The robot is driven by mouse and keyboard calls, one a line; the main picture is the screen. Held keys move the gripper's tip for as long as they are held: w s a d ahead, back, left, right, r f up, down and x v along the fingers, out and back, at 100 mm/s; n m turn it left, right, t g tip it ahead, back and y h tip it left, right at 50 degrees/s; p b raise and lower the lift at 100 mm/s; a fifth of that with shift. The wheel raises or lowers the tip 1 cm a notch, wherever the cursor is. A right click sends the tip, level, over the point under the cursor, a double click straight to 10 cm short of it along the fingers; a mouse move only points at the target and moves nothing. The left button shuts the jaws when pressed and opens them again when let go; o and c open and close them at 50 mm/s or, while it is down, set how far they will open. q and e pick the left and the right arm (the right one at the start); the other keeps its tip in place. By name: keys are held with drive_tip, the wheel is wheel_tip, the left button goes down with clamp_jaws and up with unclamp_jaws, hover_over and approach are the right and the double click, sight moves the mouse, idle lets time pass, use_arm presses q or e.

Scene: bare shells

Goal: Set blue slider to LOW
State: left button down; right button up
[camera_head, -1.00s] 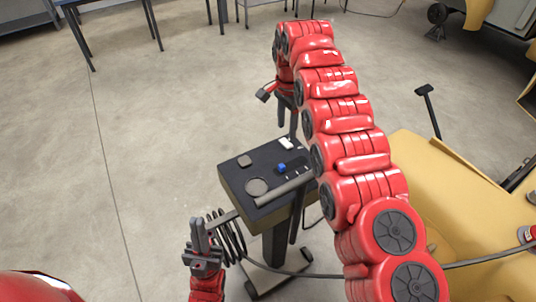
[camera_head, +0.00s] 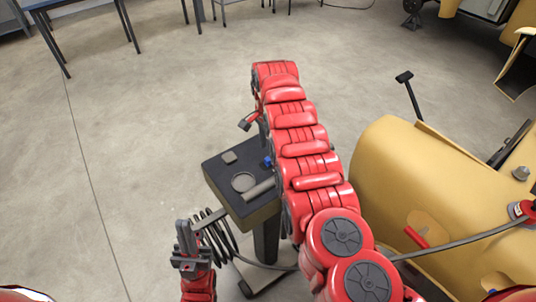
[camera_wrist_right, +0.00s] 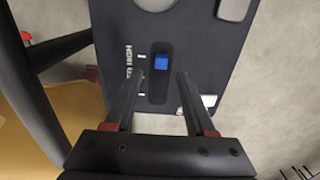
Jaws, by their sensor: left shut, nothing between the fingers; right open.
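The blue slider (camera_head: 267,161) is on the dark top of a control box (camera_head: 222,180), close beside my right arm. In the right wrist view the blue slider (camera_wrist_right: 160,62) sits in the upper part of a dark slot, level with the tick by the word HIGH. A second tick lies lower along the slot; its label is partly hidden by a finger. My right gripper (camera_wrist_right: 158,100) is open and empty, its fingers either side of the slot's lower part, apart from the slider. In the head view my arm hides it. My left gripper (camera_head: 184,236) is shut and empty, left of the box.
A round disc (camera_head: 243,182) and a grey bar (camera_head: 260,188) are on the box top. A black coiled cable (camera_head: 217,232) hangs beside my left gripper. A yellow machine body (camera_head: 400,180) stands at the right. Open floor lies left of the box.

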sight(268, 158)
wheel_tip(268, 158, down, 6)
drive_tip(key=shift+r+b, duration=0.25)
drive_tip(key=shift+b, duration=0.25)
drive_tip(key=shift+w, duration=0.1)
clamp_jaws()
drive_tip(key=shift+r, duration=0.1)
idle(0.9)
